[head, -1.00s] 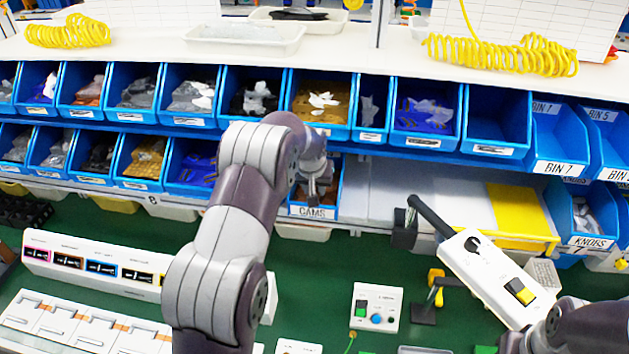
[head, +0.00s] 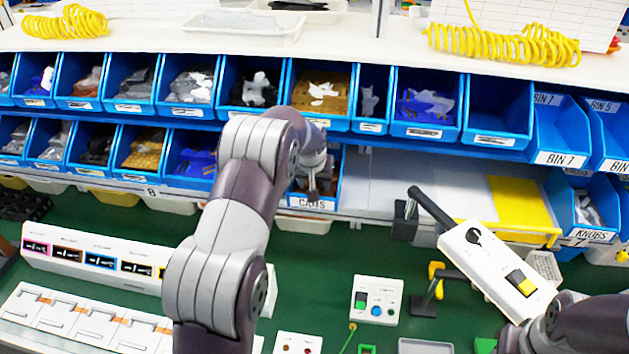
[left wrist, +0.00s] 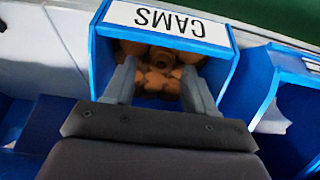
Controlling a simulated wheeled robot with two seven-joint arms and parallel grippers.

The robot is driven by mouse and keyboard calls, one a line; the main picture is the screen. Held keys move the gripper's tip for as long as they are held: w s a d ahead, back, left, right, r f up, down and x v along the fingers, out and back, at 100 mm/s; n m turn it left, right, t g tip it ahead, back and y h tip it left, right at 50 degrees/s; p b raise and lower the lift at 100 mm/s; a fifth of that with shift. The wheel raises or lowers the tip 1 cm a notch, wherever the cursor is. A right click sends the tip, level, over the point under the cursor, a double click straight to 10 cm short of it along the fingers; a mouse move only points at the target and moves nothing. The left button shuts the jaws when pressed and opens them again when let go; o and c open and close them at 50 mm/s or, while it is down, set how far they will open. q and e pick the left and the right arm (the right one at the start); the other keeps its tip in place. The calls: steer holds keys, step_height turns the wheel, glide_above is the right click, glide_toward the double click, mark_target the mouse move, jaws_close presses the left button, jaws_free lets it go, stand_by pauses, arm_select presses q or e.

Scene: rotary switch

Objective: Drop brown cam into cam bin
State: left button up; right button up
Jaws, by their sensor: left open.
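The blue cam bin, labelled CAMS, is in the lower row of bins in the head view (head: 312,203) and fills the middle of the left wrist view (left wrist: 168,22). Several brown cams (left wrist: 160,78) lie inside it. One ring-shaped brown cam (left wrist: 161,57) shows between my fingers, apart from both of them. My left gripper (left wrist: 160,88) is open, with its fingertips inside the bin mouth; it also shows at the bin in the head view (head: 314,188). My right arm enters at the lower right, and its fingers are not clear.
Blue bins stand close on the left and above. A white panel with a black knob and yellow switch (head: 497,275) stands near my right arm. A small button box (head: 377,300) sits on the green bench (head: 330,270). A grey shelf (head: 415,180) lies right of the cam bin.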

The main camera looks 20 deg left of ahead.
arm_select(q)
step_height(320, 180, up, 2)
steer(key=shift+p, duration=0.55)
steer(key=shift+s+r+b, duration=0.25)
steer(key=shift+r+b, duration=0.1)
steer(key=shift+b, duration=0.7)
steer(key=b+v, duration=0.3)
steer(key=v, duration=0.7)
steer(key=s+d+f+m+g, duration=0.1)
steer(key=s+d+f, duration=0.25)
steer(key=s, duration=0.55)
steer(key=s+d+f+m+g+h, duration=0.1)
steer(key=s+d+f, duration=0.25)
steer(key=s, duration=0.55)
steer(key=s+d+f+m+g, duration=0.1)
steer(key=s+d+f, duration=0.3)
steer(key=s, duration=0.5)
step_height(320, 180, down, 11)
steer(key=a+b, duration=0.1)
steer(key=b, duration=0.9)
steer(key=shift+w+r, duration=0.15)
steer(key=shift+w, duration=0.05)
steer(key=shift+s, duration=0.1)
